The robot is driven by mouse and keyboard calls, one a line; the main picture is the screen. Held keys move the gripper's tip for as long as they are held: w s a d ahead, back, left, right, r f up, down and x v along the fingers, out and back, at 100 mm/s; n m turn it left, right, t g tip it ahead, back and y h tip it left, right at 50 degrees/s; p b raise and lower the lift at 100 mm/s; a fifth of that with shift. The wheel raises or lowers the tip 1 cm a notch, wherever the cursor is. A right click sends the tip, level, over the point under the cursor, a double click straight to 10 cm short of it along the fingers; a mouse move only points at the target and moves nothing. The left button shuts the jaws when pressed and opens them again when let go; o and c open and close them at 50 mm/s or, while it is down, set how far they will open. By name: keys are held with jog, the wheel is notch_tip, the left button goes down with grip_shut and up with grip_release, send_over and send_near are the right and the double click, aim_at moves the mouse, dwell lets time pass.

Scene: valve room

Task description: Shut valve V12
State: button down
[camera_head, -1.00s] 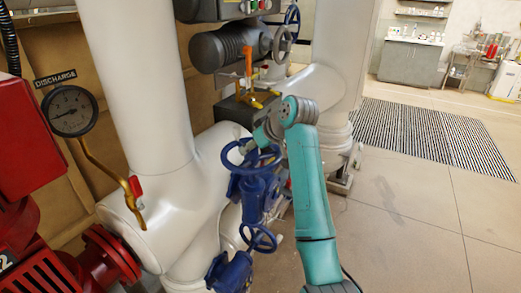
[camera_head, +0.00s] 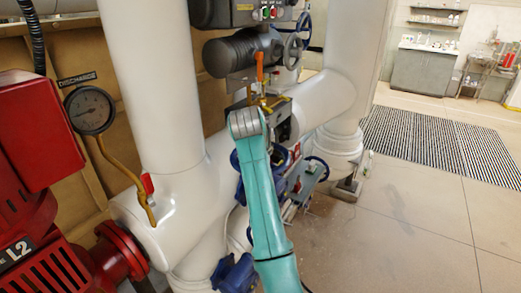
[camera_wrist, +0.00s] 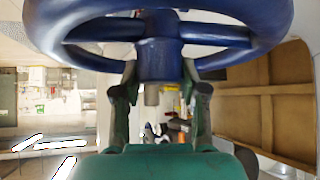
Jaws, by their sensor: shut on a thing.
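A blue handwheel (camera_wrist: 158,55) fills the top of the wrist view, with its rim, spokes and hub close to the camera. My gripper (camera_wrist: 160,92) has one finger on each side of the hub, with both fingertips up at the wheel, and is shut on it. In the head view my teal arm covers my gripper and most of the blue valve; a blue part (camera_head: 281,158) shows beside the arm. No V12 tag is readable, so I cannot tell the wheel's number.
Another blue valve (camera_head: 236,274) is low beside the arm, partly hidden. White pipes (camera_head: 150,90) stand left and behind. A discharge gauge (camera_head: 90,109), a red pump (camera_head: 45,240) and an orange-handled lever (camera_head: 259,66) are nearby. Floor (camera_head: 410,230) at right is clear.

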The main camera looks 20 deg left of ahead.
jog(key=m+h, duration=0.4)
jog(key=m, duration=0.1)
jog(key=shift+m+g, duration=0.3)
jog(key=shift+g, duration=0.1)
jog(key=shift+m+g+h, duration=0.9)
jog(key=shift+m+h, duration=0.7)
jog(key=shift+m, duration=0.6)
jog(key=shift+f+m+g, duration=0.1)
jog(key=shift+m+g, duration=0.2)
jog(key=shift+m, duration=0.1)
jog(key=c, duration=0.6)
grip_release()
notch_tip(320, 180, up, 10)
